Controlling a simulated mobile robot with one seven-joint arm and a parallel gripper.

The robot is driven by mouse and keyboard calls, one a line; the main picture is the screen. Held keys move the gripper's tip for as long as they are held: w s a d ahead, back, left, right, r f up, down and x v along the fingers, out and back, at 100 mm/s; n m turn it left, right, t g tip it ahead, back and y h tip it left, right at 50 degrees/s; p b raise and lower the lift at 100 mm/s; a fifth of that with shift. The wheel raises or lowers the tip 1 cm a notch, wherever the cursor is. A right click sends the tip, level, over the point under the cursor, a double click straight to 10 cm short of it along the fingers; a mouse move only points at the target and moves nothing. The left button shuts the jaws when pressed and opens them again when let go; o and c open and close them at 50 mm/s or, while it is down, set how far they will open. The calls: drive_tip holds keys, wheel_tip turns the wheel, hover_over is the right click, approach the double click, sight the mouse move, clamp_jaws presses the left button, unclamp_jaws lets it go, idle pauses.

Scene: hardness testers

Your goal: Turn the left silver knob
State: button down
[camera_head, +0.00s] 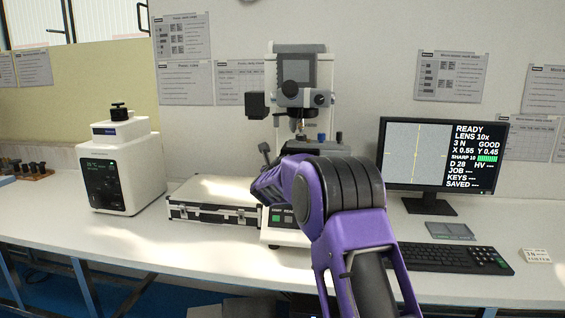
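The hardness tester (294,68) stands upright in the middle of the bench against the wall. Blue knobs show at the stage below. My purple arm covers the front and lower part of the tester, so any silver knob there is hidden. My gripper is not visible; it is hidden behind my arm's links. A small grey piece on a rod shows left of the stage; I cannot tell what it belongs to.
A black-and-silver case (213,213) lies left of the tester. A white device (118,165) stands further left. A monitor (440,155), a keyboard (452,258) and a small grey pad (450,231) are on the right. The bench's front left is clear.

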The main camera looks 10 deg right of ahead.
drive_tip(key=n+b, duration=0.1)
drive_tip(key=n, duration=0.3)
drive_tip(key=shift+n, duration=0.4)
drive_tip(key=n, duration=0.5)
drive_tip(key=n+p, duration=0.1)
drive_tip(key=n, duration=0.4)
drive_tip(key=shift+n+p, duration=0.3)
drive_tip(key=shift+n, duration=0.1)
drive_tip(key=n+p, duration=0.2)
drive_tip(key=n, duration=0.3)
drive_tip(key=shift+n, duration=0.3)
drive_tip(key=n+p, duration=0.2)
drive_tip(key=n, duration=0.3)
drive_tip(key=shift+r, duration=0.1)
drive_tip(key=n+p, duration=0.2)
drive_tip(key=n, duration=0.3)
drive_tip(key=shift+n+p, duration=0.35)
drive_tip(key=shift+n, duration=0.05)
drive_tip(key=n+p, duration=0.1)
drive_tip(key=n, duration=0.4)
drive_tip(key=shift+p, duration=0.4)
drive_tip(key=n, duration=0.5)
drive_tip(key=shift+p, duration=0.4)
